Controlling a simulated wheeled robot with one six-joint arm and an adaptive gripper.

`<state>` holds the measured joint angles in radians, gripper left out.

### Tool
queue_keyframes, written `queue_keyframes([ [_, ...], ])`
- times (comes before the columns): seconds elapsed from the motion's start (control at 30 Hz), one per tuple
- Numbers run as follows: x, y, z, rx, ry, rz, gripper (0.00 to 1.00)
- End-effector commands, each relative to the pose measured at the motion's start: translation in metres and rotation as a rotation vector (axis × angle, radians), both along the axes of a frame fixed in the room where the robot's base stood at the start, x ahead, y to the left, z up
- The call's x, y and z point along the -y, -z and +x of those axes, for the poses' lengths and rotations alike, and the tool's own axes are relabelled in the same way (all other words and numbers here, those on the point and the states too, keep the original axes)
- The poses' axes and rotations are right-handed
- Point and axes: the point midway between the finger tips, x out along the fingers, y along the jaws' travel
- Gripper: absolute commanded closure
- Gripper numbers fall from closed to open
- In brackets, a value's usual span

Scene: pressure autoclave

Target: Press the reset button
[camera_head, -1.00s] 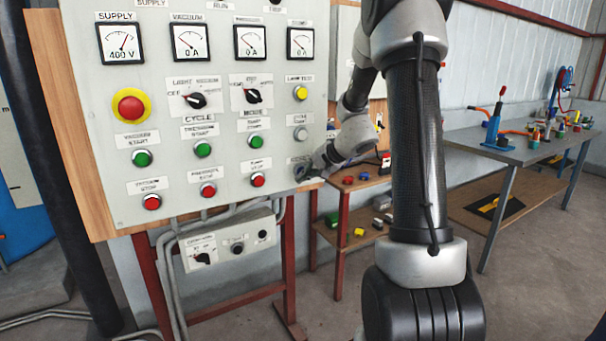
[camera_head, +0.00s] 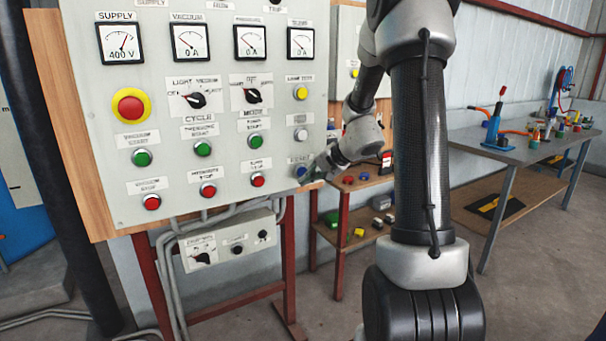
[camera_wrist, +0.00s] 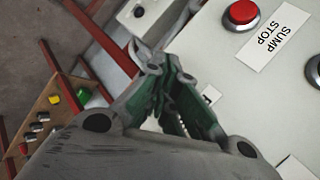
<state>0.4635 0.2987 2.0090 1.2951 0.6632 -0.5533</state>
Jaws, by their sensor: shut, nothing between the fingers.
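The blue reset button (camera_head: 301,171) sits at the lower right corner of the grey control panel (camera_head: 225,120), under a small label. My gripper (camera_head: 311,179) is just right of and below the button, close to the panel edge. Whether it touches the button cannot be told. In the wrist view my gripper (camera_wrist: 158,72) is shut and empty, with its fingers over the panel edge. The red sump stop button (camera_wrist: 241,14) is in the upper right of that view.
Other buttons crowd the panel, including the red stop button (camera_head: 257,180) left of reset and a grey one (camera_head: 301,134) above. A small switch box (camera_head: 228,243) hangs below. A wooden shelf stand (camera_head: 352,232) with small parts stands behind on the right.

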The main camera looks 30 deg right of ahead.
Motion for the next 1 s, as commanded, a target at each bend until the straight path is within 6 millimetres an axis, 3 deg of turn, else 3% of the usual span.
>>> queue_keyframes([
  [0.5, 0.002, 0.000, -0.045, 0.000, 0.001, 0.000, 1.00],
  [1.0, 0.002, 0.000, -0.047, 0.000, 0.000, 0.000, 1.00],
])
